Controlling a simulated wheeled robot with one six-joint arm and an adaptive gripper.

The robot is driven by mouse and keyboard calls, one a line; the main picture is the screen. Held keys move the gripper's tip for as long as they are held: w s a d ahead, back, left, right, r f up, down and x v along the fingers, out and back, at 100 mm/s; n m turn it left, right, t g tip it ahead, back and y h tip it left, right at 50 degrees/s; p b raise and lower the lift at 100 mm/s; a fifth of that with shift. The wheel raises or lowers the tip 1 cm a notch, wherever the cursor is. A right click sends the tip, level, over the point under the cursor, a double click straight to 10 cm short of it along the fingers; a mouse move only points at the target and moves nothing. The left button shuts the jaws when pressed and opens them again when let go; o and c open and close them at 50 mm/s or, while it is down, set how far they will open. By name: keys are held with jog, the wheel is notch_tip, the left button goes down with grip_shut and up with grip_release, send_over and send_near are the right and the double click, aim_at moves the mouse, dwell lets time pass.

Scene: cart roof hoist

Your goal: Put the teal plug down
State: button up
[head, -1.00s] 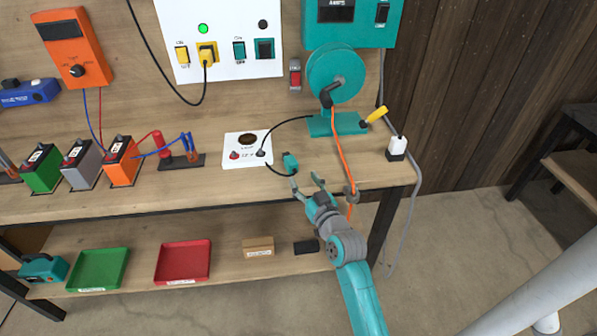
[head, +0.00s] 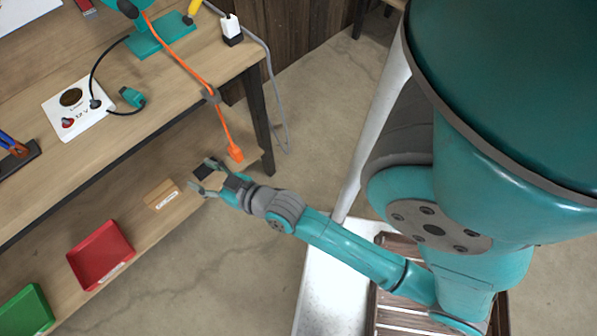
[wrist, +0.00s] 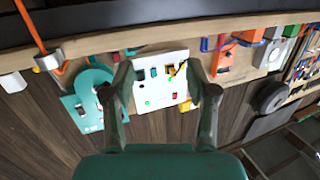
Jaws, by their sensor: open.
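The teal plug (head: 132,97) lies on the bench top in the head view, at the end of a short black cord beside a white 12 V box (head: 78,108). My gripper (head: 202,176) is open, its jaws apart and empty, out beyond the bench's front edge and clear of the plug. In the head view it overlaps a small black block on the lower shelf. The wrist view shows the spread fingers of my gripper (wrist: 168,82) with nothing between them; I cannot make out the plug for certain there.
An orange cable with an orange end (head: 235,154) hangs from a clip at the bench edge, close to my gripper. The lower shelf holds a wooden block (head: 161,194), a red tray (head: 101,253) and a green tray (head: 26,310). A white panel (wrist: 160,78) shows in the wrist view.

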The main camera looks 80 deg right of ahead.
jog(key=s+a+r+n+y, duration=0.1)
jog(key=s+a, duration=0.2)
jog(key=s, duration=0.5)
jog(key=s+a+r+n+g+y, duration=0.1)
jog(key=s+a, duration=0.3)
jog(key=s, duration=0.5)
jog(key=s+a+r+n+y, duration=0.1)
jog(key=s+a, duration=0.3)
jog(key=s, duration=0.4)
jog(key=shift+s+r+y, duration=0.2)
jog(key=shift+r+y, duration=0.25)
jog(key=shift+y, duration=0.25)
